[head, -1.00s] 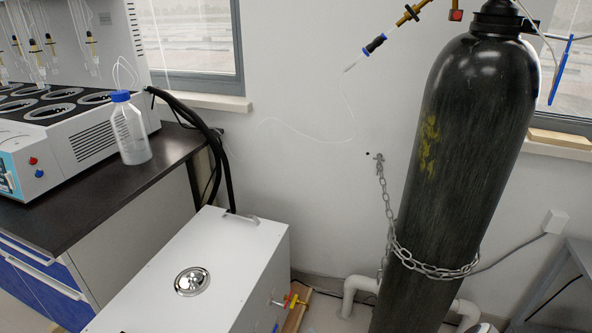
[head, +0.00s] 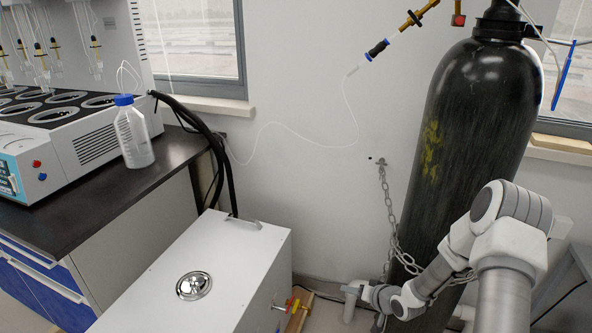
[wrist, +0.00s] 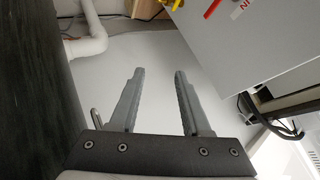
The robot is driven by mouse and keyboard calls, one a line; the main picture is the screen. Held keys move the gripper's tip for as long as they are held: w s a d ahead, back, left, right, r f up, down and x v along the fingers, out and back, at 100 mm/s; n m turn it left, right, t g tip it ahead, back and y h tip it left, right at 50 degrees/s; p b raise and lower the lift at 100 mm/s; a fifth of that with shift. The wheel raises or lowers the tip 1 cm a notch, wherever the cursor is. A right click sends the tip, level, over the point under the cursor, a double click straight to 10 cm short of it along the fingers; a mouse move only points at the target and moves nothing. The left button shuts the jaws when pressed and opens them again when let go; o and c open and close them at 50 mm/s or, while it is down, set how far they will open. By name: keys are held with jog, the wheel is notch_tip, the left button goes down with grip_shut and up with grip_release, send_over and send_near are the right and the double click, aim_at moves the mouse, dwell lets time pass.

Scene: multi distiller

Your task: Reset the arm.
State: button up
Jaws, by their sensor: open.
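In the head view my arm (head: 450,250) reaches in from the lower right, in front of the black gas cylinder (head: 470,130). The arm is bent, and its far end hangs low beside the cylinder's base.
A white box unit (head: 195,260) with a round metal cap stands left of the arm. A chain (head: 390,215) runs from the wall to the cylinder. A bench (head: 110,190) at left bears a multi-position distiller (head: 80,140) and a blue-capped bottle (head: 133,135).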

jog(key=s+d+r+n+g+h, duration=0.1)
jog(key=s+r+h, duration=0.1)
jog(key=r, duration=0.7)
jog(key=s+d+r+h, duration=0.2)
jog(key=s+r, duration=0.1)
jog(key=r, duration=0.7)
jog(key=s+d+r+n+g+h, duration=0.1)
jog(key=s+r+h, duration=0.1)
jog(key=r, duration=0.7)
jog(key=s+a+r, duration=0.2)
jog(key=s+r, duration=0.2)
jog(key=s, duration=0.4)
jog(key=s+a+r+y, duration=0.1)
jog(key=s+a+r, duration=0.1)
jog(key=s+r, duration=0.35)
jog(key=s+a+r, duration=0.2)
jog(key=s+a, duration=0.1)
jog(key=s, duration=0.7)
notch_tip(320, 180, up, 24)
jog(key=g+p, duration=0.1)
jog(key=p, duration=2.3)
jog(key=shift+s+r, duration=0.15)
jog(key=shift+s, duration=0.1)
jog(key=shift+a, duration=0.2)
